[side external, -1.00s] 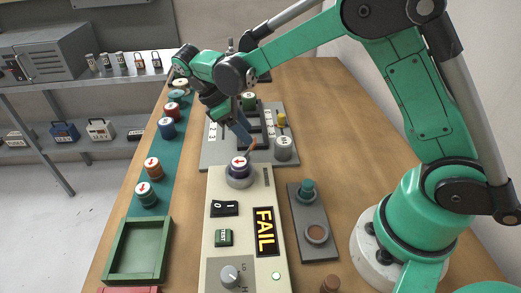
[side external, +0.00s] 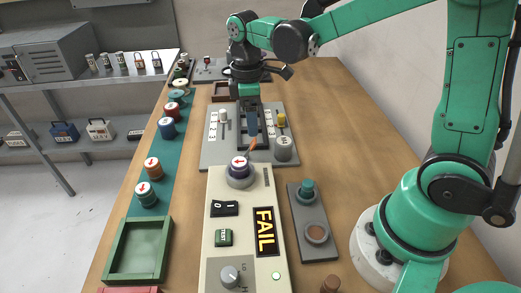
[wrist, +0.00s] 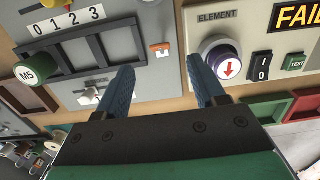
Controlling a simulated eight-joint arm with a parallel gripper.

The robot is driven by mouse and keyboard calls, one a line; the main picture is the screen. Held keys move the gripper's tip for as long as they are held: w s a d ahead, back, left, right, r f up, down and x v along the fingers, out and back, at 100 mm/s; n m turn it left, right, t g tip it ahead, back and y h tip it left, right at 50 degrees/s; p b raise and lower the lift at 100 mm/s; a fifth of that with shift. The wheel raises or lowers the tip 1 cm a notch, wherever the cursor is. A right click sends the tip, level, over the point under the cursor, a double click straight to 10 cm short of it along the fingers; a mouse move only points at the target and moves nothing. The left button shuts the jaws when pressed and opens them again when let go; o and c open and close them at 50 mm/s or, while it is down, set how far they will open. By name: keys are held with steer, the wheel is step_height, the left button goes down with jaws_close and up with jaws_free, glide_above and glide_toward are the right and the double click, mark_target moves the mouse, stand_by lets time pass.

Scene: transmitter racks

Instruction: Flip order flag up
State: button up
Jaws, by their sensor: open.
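A small orange flag-like piece (side external: 252,144) shows at the near edge of the grey panel (side external: 205,158), just beyond the beige tester. In the wrist view the orange piece (wrist: 160,49) sits on a pale mount between and beyond my fingertips. I take it for the order flag; whether it is up or down I cannot tell. My gripper (side external: 253,132) points down over the near part of the grey panel. In the wrist view my gripper (wrist: 163,76) is open, with two blue fingers apart and nothing between them.
The beige tester (side external: 218,180) holds a capped element (side external: 239,167) close to the right finger in the wrist view, and a FAIL display (side external: 265,231). A grey cylinder (side external: 284,149) and yellow knob (side external: 281,120) stand right of my gripper.

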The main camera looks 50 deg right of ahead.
mark_target(253, 142)
steer(key=shift+s+d+f, duration=0.1)
steer(key=shift+f, duration=2.7)
jaws_close()
